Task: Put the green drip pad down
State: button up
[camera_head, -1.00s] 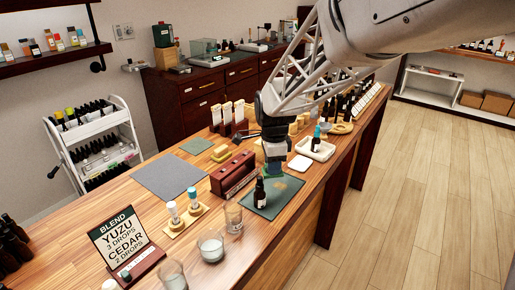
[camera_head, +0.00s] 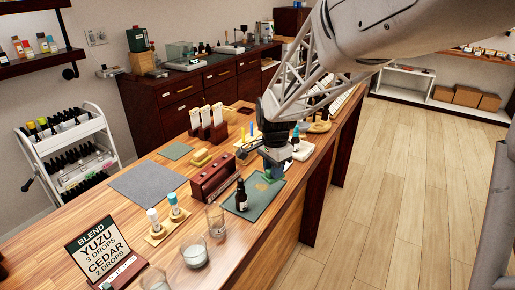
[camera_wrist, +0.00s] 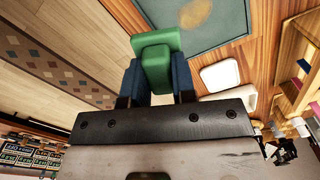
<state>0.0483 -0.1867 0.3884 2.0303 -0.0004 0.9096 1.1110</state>
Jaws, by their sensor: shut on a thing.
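My gripper (camera_head: 273,175) points down over the right part of a dark green mat (camera_head: 262,207) at the bench's front edge. In the wrist view its two blue fingers (camera_wrist: 157,82) are shut on the green drip pad (camera_wrist: 154,62), a green block with a wider end beyond the fingertips. In the head view the pad is mostly hidden by the gripper. The mat also shows in the wrist view (camera_wrist: 215,38), beyond the pad. I cannot tell whether the pad touches the mat or the bench.
A dark dropper bottle (camera_head: 241,197) stands on the mat, left of my gripper. A red-brown rack (camera_head: 213,178) is behind it. Glasses (camera_head: 215,221) stand to the front left. A white tray (camera_head: 302,150) lies to the right. A grey mat (camera_head: 147,187) is bare.

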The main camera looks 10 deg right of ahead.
jog(key=shift+s+d+f+n, duration=0.2)
jog(key=shift+s+d+n, duration=0.05)
jog(key=shift+d+n, duration=0.55)
jog(key=shift+s+d+f+n, duration=0.25)
jog(key=shift+d+n, duration=0.35)
jog(key=shift+d, duration=0.35)
jog(key=shift+s+d+f+n, duration=0.15)
jog(key=shift+s+d+n, duration=0.1)
jog(key=shift+d+n, duration=0.55)
jog(key=shift+w+d, duration=0.1)
jog(key=w, duration=0.5)
jog(key=w+d+f, duration=0.1)
jog(key=w, duration=0.4)
jog(key=w+d, duration=0.1)
jog(key=w, duration=0.4)
jog(key=shift+w+f, duration=0.25)
jog(key=shift+w, duration=0.1)
jog(key=shift+f, duration=1.75)
jog(key=shift+f, duration=0.1)
jog(key=o, duration=0.9)
